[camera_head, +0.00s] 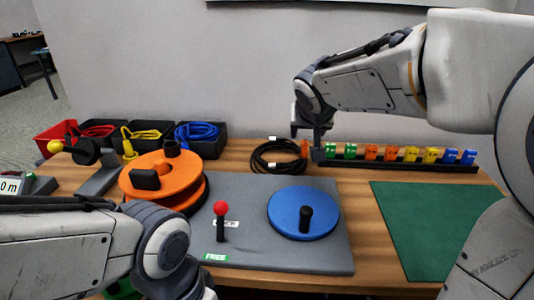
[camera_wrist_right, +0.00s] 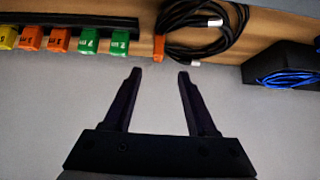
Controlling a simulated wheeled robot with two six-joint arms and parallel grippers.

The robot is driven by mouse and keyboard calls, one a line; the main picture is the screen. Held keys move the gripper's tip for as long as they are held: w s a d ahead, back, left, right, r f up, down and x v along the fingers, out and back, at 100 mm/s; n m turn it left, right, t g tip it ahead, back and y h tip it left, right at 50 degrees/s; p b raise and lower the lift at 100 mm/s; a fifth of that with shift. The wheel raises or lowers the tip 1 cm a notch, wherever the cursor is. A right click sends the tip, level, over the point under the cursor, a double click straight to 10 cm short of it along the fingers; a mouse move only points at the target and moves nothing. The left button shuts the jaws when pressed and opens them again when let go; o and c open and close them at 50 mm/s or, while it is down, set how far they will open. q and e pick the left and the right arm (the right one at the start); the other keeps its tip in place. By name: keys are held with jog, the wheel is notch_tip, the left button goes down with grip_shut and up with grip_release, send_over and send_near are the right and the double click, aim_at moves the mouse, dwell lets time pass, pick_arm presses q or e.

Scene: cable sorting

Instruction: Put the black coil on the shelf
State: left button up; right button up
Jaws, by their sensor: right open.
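The black coil (camera_head: 278,157) lies on the wooden table near the back wall, with white labels on its loops. It also shows at the top of the right wrist view (camera_wrist_right: 205,30). My right gripper (camera_head: 310,148) hangs near the coil's right side, and its two fingers stand apart with nothing between them in the wrist view (camera_wrist_right: 159,74). An orange clip (camera_wrist_right: 158,48) shows beside the coil, close beyond the fingertips. I cannot make out a shelf. My left arm enters at lower left, its gripper out of view.
A rail (camera_head: 400,161) with several coloured clips stands right of the coil. Black bins with yellow and blue cable (camera_head: 198,134) and a red bin (camera_head: 52,139) stand left. An orange reel (camera_head: 162,178) and a blue disc (camera_head: 303,213) occupy the middle. The green mat (camera_head: 430,225) is clear.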

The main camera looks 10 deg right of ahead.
aim_at(305, 143)
jog(key=b+x, duration=0.1)
jog(key=x, duration=0.7)
jog(key=shift+w+d+f+b, duration=0.2)
jog(key=shift+d+f+b, duration=0.05)
jog(key=shift+b, duration=0.05)
grip_shut()
jog(key=shift+r, duration=0.1)
dwell(1.0)
